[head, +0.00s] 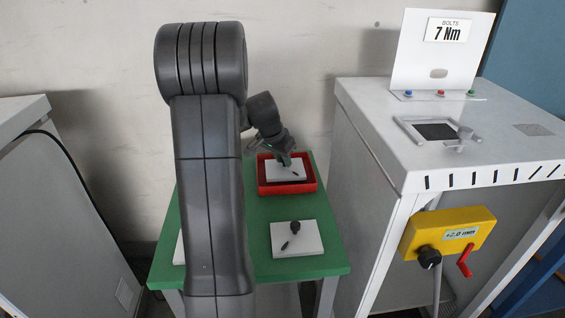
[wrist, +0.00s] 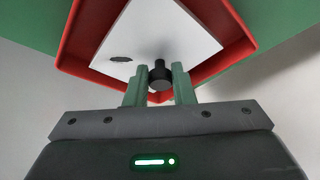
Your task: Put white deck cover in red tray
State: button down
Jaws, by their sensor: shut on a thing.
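The red tray (head: 290,190) sits at the back of the green table. A white deck cover (head: 283,173), a flat plate with a black knob and a dark slot, lies within the tray's rim in the head view. In the wrist view the cover (wrist: 170,32) is inside the red walls (wrist: 83,35), set at an angle to them. My gripper (head: 287,161) is shut on the cover's black knob (wrist: 159,76), which sits between the green fingers. I cannot tell whether the cover touches the tray floor.
A second white plate (head: 305,243) with a black knob lies on the green table (head: 257,207) in front of the tray. Another white piece at the left is mostly hidden by my arm. A grey cabinet (head: 365,135) with a yellow box (head: 448,232) stands close on the right.

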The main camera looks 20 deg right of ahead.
jog(key=shift+f, duration=0.9)
jog(key=c, duration=1.2)
grip_release()
jog(key=shift+c, duration=0.2)
jog(key=shift+r, duration=0.15)
jog(key=v, duration=1.2)
